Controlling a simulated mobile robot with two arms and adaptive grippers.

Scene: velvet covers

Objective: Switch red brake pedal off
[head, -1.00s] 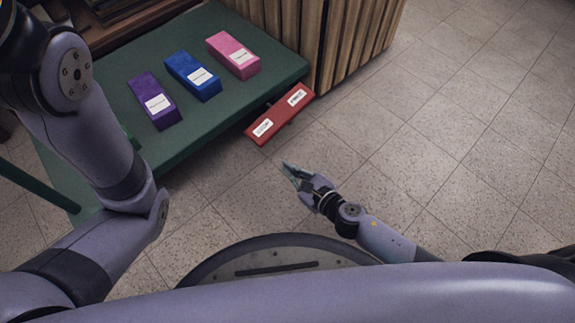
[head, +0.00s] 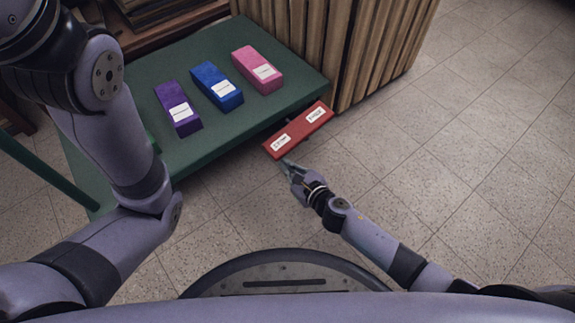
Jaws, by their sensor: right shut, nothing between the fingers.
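The red brake pedal (head: 299,130) is a flat red bar with two white labels, mounted at the front right edge of the green table. Its right end sits higher in the picture than its left end. My right gripper (head: 286,164) is shut and empty, with its fingertips at the lower left end of the pedal; I cannot tell whether they touch it. My left arm comes in at the left, but its gripper is out of view.
The green table (head: 200,57) carries a purple block (head: 177,108), a blue block (head: 216,85) and a pink block (head: 257,69), each with a white label. A slatted wooden panel (head: 345,45) stands behind at the right. The tiled floor (head: 470,150) at the right is clear.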

